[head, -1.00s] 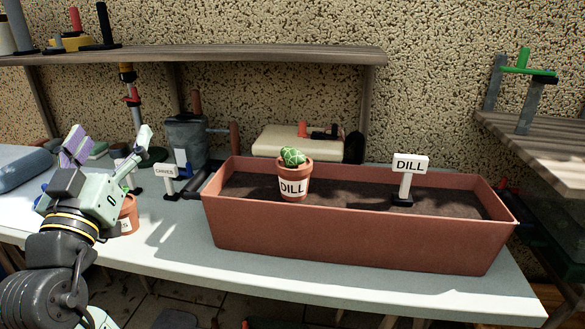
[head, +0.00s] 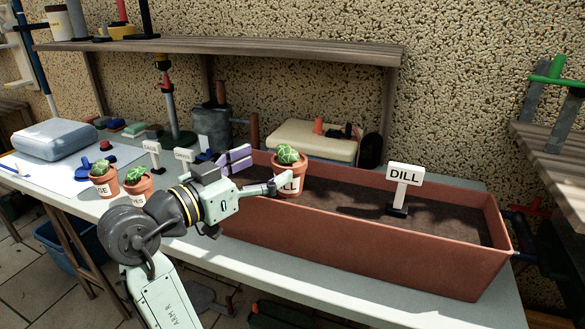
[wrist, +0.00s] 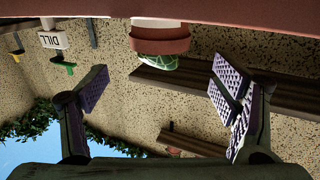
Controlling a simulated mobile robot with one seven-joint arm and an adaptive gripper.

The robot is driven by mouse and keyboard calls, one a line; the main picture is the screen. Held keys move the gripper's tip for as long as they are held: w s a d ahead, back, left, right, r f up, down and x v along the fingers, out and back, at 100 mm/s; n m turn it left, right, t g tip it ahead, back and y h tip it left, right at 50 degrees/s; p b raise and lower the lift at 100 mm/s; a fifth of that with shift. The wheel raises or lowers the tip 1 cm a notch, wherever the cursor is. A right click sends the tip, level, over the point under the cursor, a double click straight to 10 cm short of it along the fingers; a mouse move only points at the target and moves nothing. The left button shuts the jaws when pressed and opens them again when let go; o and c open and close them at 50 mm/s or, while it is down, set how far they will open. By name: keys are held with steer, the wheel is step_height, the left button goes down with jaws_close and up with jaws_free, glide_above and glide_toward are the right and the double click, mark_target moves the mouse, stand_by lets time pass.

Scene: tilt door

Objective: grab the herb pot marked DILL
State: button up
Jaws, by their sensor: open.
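The herb pot marked DILL (head: 289,168) is a terracotta pot with a green plant, upright on the soil near the left end of a long terracotta planter (head: 360,235). Its label is partly covered by a finger in the head view. My gripper (head: 262,170) is open and empty, just left of the pot at about its height. In the wrist view, which is upside down, the pot (wrist: 160,40) shows beyond and between the spread purple-padded fingers (wrist: 160,82). Whether a finger touches it I cannot tell. A DILL sign (head: 405,175) stands in the soil to the right.
Two other labelled herb pots (head: 104,180) (head: 137,186) stand on the bench to the left, near two small signs (head: 151,149). A wooden shelf (head: 250,50) hangs behind. The planter's near wall rises beside my gripper. Soil between pot and sign is clear.

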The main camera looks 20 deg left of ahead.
mark_target(283, 156)
steer(key=p+x, duration=0.2)
steer(key=x, duration=0.4)
steer(key=shift+r, duration=0.15)
steer(key=shift+w+d, duration=0.15)
steer(key=shift+w, duration=0.3)
steer(key=shift+c, duration=0.6)
steer(key=c, duration=1.5)
steer(key=shift+c, duration=0.2)
